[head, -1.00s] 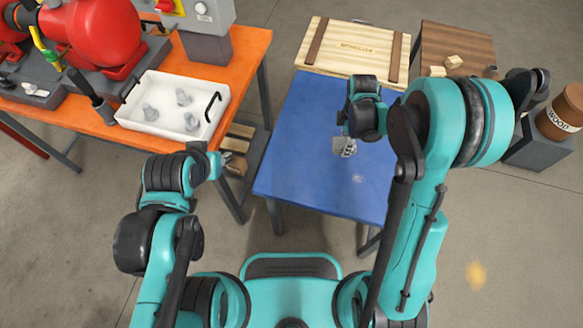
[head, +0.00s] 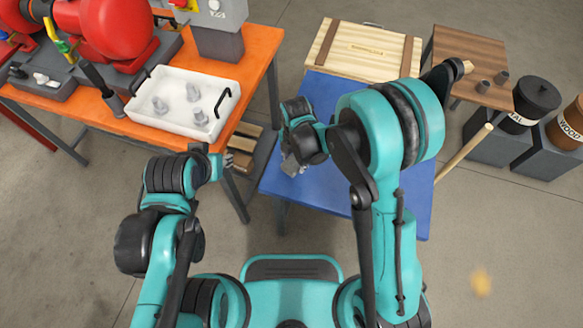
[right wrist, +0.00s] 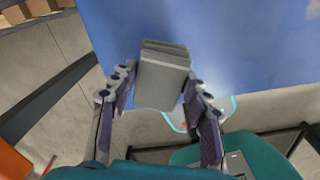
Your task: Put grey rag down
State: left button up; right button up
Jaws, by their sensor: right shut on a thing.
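The grey rag (right wrist: 163,75) is a folded, block-like bundle in the right wrist view, between the two fingers of my right gripper (right wrist: 160,88). The gripper is shut on it. In the head view my right gripper (head: 291,165) is over the left part of the blue table (head: 325,198), near its left edge. The rag is small there and partly hidden by the gripper. I cannot tell whether it touches the tabletop. My left gripper (head: 226,160) is by the orange bench's front right corner, too small to read its jaws.
A white tray (head: 150,82) with several grey parts stands on the orange bench (head: 259,50). A wooden crate (head: 370,48) is at the blue table's far end. A wooden stick (head: 462,167) shows at its right, near dark bins (head: 535,100). Much of the blue top is bare.

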aim_at(292, 166)
jog(key=shift+w+a+f, duration=0.35)
jog(key=shift+a+f, duration=0.1)
jog(key=shift+a, duration=0.05)
notch_tip(292, 166, down, 4)
jog(key=shift+b, duration=1.1)
jog(key=shift+r, duration=0.1)
jog(key=o, duration=1.1)
